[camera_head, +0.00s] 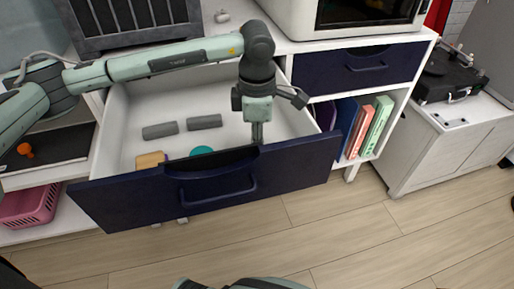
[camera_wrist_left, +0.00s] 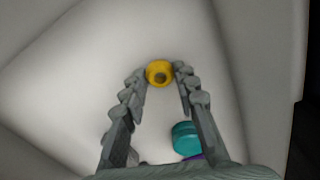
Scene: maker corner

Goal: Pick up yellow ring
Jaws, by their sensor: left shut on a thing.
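The yellow ring (camera_wrist_left: 160,73) shows in the left wrist view between the fingertips of my left gripper (camera_wrist_left: 160,80), which is shut on it. In the head view my left gripper (camera_head: 257,138) points down into the open drawer (camera_head: 135,110), near its right side and close behind the dark blue front. There the ring is hidden by the gripper and the drawer front. My right gripper is not in view.
In the drawer lie a teal round thing (camera_head: 201,150), two grey cylinders (camera_head: 160,130) and a tan block (camera_head: 150,160). A purple thing (camera_wrist_left: 194,157) is partly hidden under the teal one. The drawer front (camera_head: 215,187) stands close to the gripper.

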